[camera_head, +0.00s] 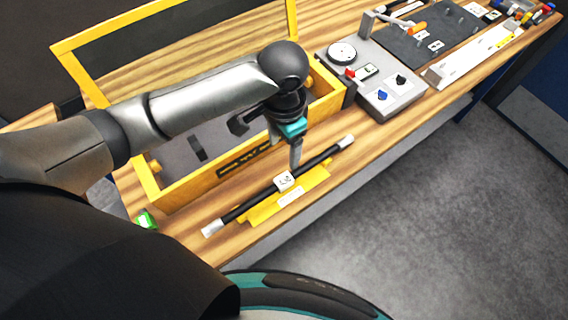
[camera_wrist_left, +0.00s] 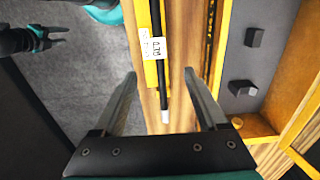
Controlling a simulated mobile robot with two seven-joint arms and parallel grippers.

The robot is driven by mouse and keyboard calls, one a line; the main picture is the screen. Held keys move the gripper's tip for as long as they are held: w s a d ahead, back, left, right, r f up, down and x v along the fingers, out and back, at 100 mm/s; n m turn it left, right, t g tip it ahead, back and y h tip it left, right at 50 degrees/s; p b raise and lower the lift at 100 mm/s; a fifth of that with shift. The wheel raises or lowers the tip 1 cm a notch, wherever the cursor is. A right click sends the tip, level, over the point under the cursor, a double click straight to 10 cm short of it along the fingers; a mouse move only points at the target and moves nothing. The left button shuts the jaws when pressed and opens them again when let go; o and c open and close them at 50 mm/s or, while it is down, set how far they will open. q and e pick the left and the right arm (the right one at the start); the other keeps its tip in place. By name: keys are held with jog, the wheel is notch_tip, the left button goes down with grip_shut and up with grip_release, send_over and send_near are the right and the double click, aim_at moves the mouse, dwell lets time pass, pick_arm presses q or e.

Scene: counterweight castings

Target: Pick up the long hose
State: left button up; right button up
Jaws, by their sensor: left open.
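The long hose (camera_head: 250,204) is a black tube with pale ends and a white tag near its middle. It lies along a yellow holder (camera_head: 262,213) at the table's front edge. My left gripper (camera_head: 285,151) is open, pointing down above the hose, right of the tag in the head view. In the left wrist view, the hose (camera_wrist_left: 178,85) runs between the open fingers (camera_wrist_left: 160,80), with its pale end low between them. Nothing is held. My right gripper (camera_wrist_left: 42,39) shows small at the upper left of that view; its jaws are unclear.
A yellow-framed bin (camera_head: 190,187) with a grey floor stands just behind the hose. A grey fixture (camera_head: 395,98) with knobs and a round dial is to the right. A small green item (camera_head: 146,219) sits at the front left. The floor in front is clear.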

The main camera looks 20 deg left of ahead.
pick_arm(q)
send_over(284, 179)
notch_tip(284, 179, down, 6)
jog(key=shift+s+r, duration=0.15)
notch_tip(284, 179, down, 3)
jog(key=shift+r+b, duration=0.2)
jog(key=shift+b, duration=0.15)
jog(key=shift+f, duration=0.8)
notch_tip(284, 179, down, 4)
jog(key=shift+f, duration=0.35)
pick_arm(e)
jog(key=shift+g, duration=0.4)
jog(key=s, duration=0.1)
jog(key=s+f, duration=0.1)
jog(key=s, duration=0.2)
jog(key=shift+s+d+f, duration=0.15)
jog(key=shift+d+f, duration=0.05)
jog(key=shift+d, duration=0.15)
pick_arm(q)
jog(key=shift+c, duration=0.2)
jog(key=shift+r, duration=0.1)
grip_shut()
